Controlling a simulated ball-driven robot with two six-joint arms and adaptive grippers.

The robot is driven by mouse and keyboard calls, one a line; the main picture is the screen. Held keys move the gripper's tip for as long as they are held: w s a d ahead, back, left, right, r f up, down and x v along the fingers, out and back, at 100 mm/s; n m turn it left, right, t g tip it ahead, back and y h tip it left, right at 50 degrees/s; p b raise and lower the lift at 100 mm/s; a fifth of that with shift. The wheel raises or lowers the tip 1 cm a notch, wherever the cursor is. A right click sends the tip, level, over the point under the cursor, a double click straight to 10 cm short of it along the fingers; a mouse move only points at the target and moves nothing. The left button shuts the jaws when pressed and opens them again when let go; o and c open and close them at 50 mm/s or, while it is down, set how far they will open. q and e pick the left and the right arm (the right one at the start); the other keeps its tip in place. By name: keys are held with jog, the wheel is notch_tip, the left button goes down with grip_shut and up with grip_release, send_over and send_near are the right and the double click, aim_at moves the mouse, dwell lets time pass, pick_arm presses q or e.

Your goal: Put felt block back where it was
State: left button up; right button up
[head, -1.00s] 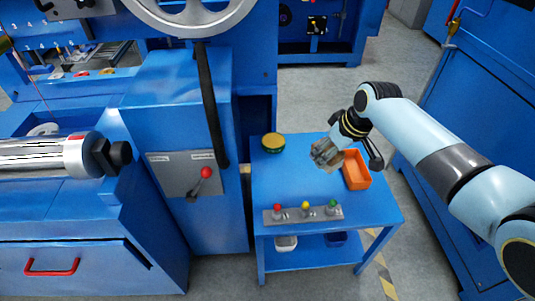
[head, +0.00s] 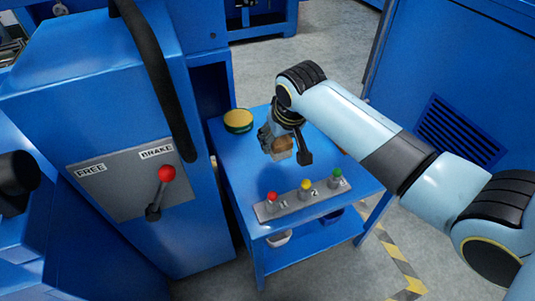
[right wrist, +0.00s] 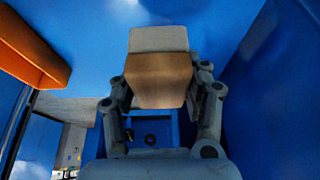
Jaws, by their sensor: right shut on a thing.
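The felt block (head: 283,148), brown with a pale grey layer, is between the fingers of my right gripper (head: 275,148), over the blue cart top (head: 232,160). In the right wrist view the block (right wrist: 160,65) fills the space between the two fingers of my right gripper (right wrist: 162,85), which is shut on it. I cannot tell whether the block touches the cart top.
A round green-and-yellow tin (head: 238,121) stands left of the gripper. A grey strip (head: 318,202) with red, yellow and green knobs lies along the front. An orange tray (right wrist: 30,45) shows in the right wrist view; my arm mostly hides it in the head view.

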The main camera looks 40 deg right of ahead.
aim_at(268, 159)
jog(key=shift+w+a+f+b, duration=0.2)
jog(key=shift+w+f, duration=0.25)
jog(key=shift+w, duration=0.15)
jog(key=shift+w+a+f+b, duration=0.1)
jog(key=shift+w+f+b, duration=0.05)
jog(key=shift+w+f, duration=0.4)
jog(key=shift+w, duration=0.25)
jog(key=shift+f, duration=0.3)
notch_tip(268, 159, down, 3)
jog(key=shift+s+r+b, duration=0.1)
jog(key=shift+b, duration=0.85)
jog(key=shift+f, duration=0.3)
jog(key=shift+r, duration=0.15)
jog(key=o, duration=0.8)
jog(key=shift+o, duration=1.3)
pick_arm(q)
jog(key=shift+w+a+f, duration=0.2)
jog(key=shift+a+f, duration=0.1)
jog(key=shift+f, duration=0.35)
jog(key=shift+w+a+f, duration=0.15)
jog(key=shift+a+f, duration=0.1)
jog(key=shift+f, duration=0.35)
pick_arm(e)
jog(key=shift+o, duration=0.2)
